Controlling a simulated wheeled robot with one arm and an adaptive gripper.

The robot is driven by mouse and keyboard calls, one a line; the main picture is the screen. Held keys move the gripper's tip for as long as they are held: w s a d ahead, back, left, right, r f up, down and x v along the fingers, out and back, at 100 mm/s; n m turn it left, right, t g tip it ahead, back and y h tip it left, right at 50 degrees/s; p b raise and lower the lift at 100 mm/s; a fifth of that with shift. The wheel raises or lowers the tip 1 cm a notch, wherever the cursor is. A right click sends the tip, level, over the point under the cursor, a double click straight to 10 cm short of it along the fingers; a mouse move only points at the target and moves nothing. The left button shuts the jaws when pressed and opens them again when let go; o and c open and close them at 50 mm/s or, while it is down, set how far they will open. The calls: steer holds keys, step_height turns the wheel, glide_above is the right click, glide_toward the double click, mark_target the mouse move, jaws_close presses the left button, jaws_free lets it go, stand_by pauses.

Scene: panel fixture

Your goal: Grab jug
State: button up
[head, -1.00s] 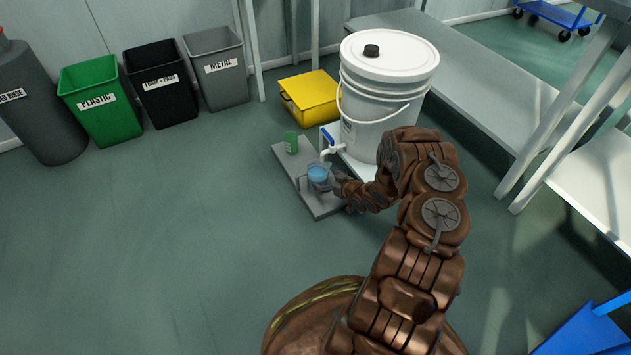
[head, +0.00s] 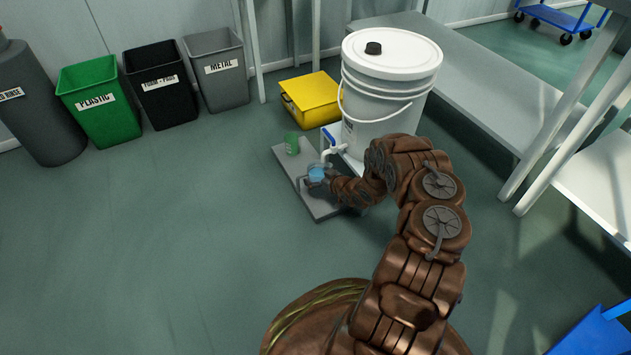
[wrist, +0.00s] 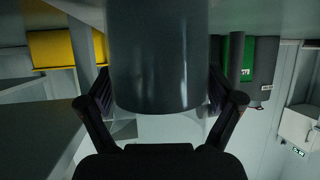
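The jug, a small clear vessel with blue liquid (head: 316,172), stands on the grey platform (head: 322,208), in front of the white bucket's tap. My gripper (head: 320,183) is low at its near side and partly hides it. In the wrist view the jug (wrist: 160,60) fills the upper middle as a large grey cylinder. My gripper's fingers (wrist: 160,92) lie along both its sides, very close to it. Whether the pads press on it is hidden by the jug's curve.
The white bucket (head: 383,110) with its blue-handled tap (head: 332,147) stands just behind the jug. A yellow box (head: 310,98) and waste bins stand further back. The floor at left is clear.

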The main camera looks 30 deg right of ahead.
steer(key=c, duration=1.2)
steer(key=shift+o, duration=0.2)
steer(key=shift+r, duration=0.35)
